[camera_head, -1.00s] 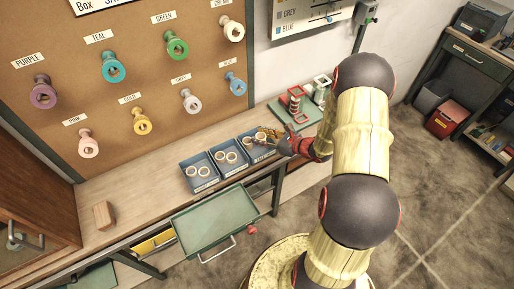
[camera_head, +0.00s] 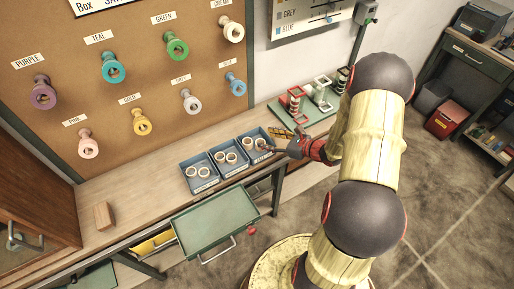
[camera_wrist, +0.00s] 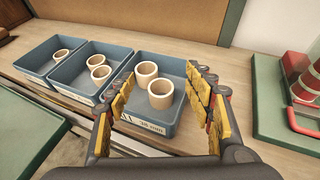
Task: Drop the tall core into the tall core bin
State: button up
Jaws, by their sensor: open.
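The tall core bin (camera_wrist: 180,68) is the rightmost of three blue bins; its label shows "LL" and "38 mm", with the rest hidden by a finger. Two cream cores stand side by side inside it: one at the back (camera_wrist: 146,72) and one nearer (camera_wrist: 160,93). In the head view the same bin (camera_head: 262,155) is at the right of the row. My gripper (camera_wrist: 160,80) is open, its fingers apart on either side of the bin's near part. Nothing is held between them, and I cannot tell how high the fingertips are above the bin.
A middle bin (camera_wrist: 64,80) holds two cores, and the left bin (camera_wrist: 33,62) shows one in the wrist view. A green tray with red posts (camera_wrist: 267,125) stands to the right. An open green drawer (camera_head: 215,222) juts out below the bench. A wooden block (camera_head: 104,215) lies left.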

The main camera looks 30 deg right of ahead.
jog(key=v, duration=0.7)
jog(key=shift+s+d+r, duration=0.15)
jog(key=shift+s+r, duration=0.05)
jog(key=shift+s, duration=0.1)
jog(key=s+a+f+n+g+y, duration=0.2)
jog(key=s+a+n+g, duration=0.25)
jog(key=s+a, duration=0.2)
jog(key=s+a+r+n+g+h, duration=0.2)
jog(key=s+a+r+n+g, duration=0.55)
jog(key=n, duration=0.55)
jog(key=s+a+r+n+t+h, duration=0.1)
jog(key=a+r+n+t+h, duration=0.1)
jog(key=r+n, duration=0.4)
jog(key=s+a+r+n+t+h, duration=0.2)
jog(key=a+r+n, duration=0.3)
jog(key=r, duration=0.9)
jog(key=shift+s+a+r+n+t+h, duration=0.2)
jog(key=shift+s+r+n+t+h, duration=0.3)
jog(key=shift+n+h, duration=0.6)
